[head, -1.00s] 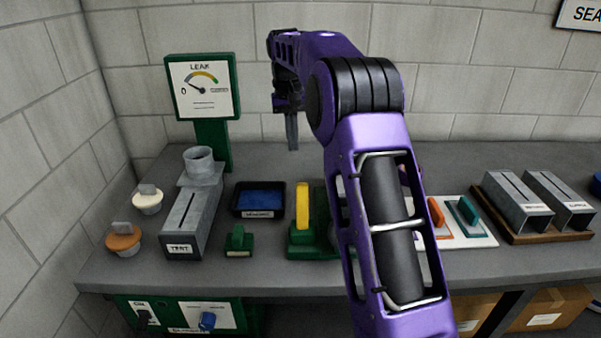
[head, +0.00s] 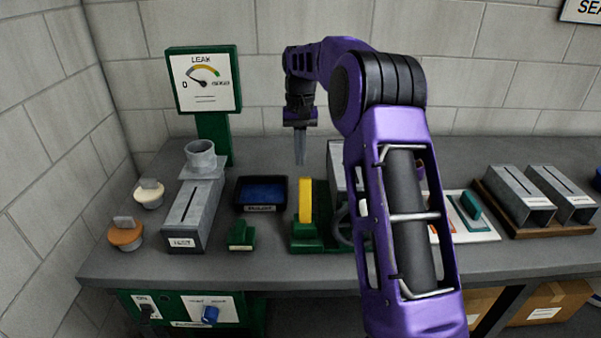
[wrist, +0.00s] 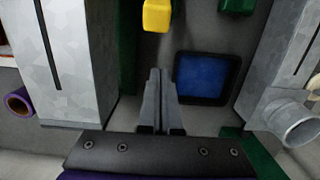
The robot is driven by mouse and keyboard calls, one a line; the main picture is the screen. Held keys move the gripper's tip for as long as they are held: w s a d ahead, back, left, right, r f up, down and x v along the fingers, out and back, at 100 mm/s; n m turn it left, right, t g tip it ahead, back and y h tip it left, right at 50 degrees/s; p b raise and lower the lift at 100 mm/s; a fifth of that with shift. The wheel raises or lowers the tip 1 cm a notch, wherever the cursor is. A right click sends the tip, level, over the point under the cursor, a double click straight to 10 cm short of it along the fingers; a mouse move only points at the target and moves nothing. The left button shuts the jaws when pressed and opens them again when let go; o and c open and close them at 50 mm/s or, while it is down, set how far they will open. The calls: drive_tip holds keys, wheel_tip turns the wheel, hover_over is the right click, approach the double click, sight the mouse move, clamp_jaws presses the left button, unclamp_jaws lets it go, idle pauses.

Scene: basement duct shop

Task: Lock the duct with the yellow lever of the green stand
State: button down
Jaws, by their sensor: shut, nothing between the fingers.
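The yellow lever (head: 305,199) stands upright on the green stand (head: 307,245) at the middle of the bench. A grey metal duct (head: 337,158) sits just right of the lever, partly hidden by my arm. My gripper (head: 300,160) is shut and empty, pointing down above and behind the lever, apart from it. In the wrist view, my closed fingers (wrist: 158,75) are central, the yellow lever (wrist: 157,15) is at the top edge, and the slotted duct (wrist: 75,60) is to the left. How the duct sits in the stand is hidden.
A black tray with a blue inside (head: 261,208) lies left of the stand, with a small green block (head: 241,236) in front. The TEST duct (head: 190,215), two capped plugs and a leak gauge (head: 203,82) are farther left. Two ducts (head: 520,198) lie at right.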

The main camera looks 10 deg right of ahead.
sight(305, 203)
drive_tip(key=shift+s+a+f, duration=0.15)
drive_tip(key=shift+s+f, duration=0.25)
drive_tip(key=shift+s, duration=0.25)
drive_tip(key=shift+s+a+f, duration=0.1)
drive_tip(key=shift+s+f, duration=0.3)
drive_tip(key=shift+s, duration=0.3)
drive_tip(key=shift+s+a+f, duration=0.15)
drive_tip(key=shift+s+f, duration=0.25)
drive_tip(key=shift+s, duration=0.25)
drive_tip(key=shift+b, duration=0.45)
